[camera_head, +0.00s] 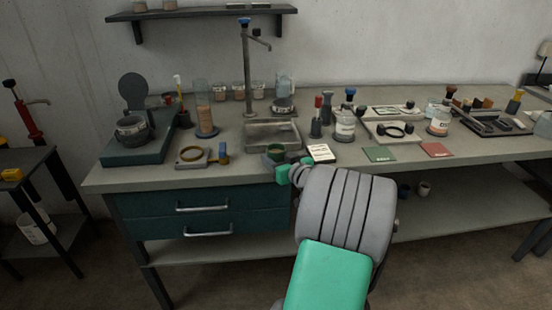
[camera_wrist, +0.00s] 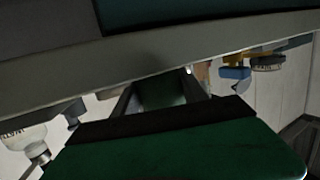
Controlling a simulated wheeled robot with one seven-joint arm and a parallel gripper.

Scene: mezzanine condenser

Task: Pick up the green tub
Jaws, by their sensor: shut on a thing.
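The green tub (camera_head: 275,150) is a small, dark green, round container at the front edge of the workbench, in front of the shallow grey tray. My gripper (camera_head: 282,163) is at the bench edge, and my arm hides part of it in the head view. In the wrist view my gripper (camera_wrist: 163,97) is shut with its two fingers on either side of the green tub (camera_wrist: 162,90). The wrist picture is dark and upside down, and I cannot tell whether the tub touches the bench.
The bench (camera_head: 240,174) is crowded. A grey tray (camera_head: 258,135) with a tap stand (camera_head: 247,70) lies behind the tub. A white card (camera_head: 320,152) is close on the right, and a brass ring (camera_head: 193,155) and blue-yellow piece (camera_head: 222,154) are left.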

